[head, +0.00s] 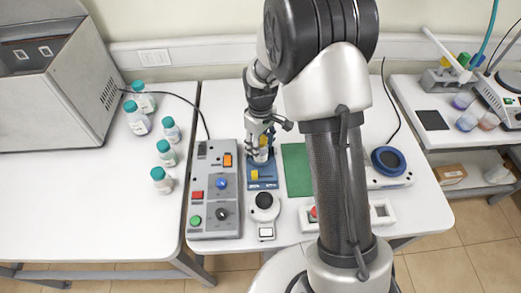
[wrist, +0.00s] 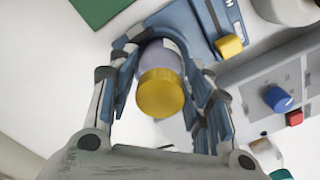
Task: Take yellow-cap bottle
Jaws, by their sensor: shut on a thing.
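The yellow-cap bottle (wrist: 160,93) shows in the wrist view between my fingers, its yellow cap facing the camera and its pale body behind. In the head view it (head: 262,152) is small and partly hidden by my gripper. My gripper (wrist: 160,85) is shut on the bottle, one finger on each side. In the head view my gripper (head: 260,150) is over the back part of a blue device (head: 263,184) with a yellow button. I cannot tell whether the bottle touches the device.
A grey control box (head: 214,190) with several buttons and knobs stands left of the blue device. A green mat (head: 297,170) lies to its right. A round-topped white device (head: 264,207) is in front. Several green-capped bottles (head: 162,180) stand on the left table.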

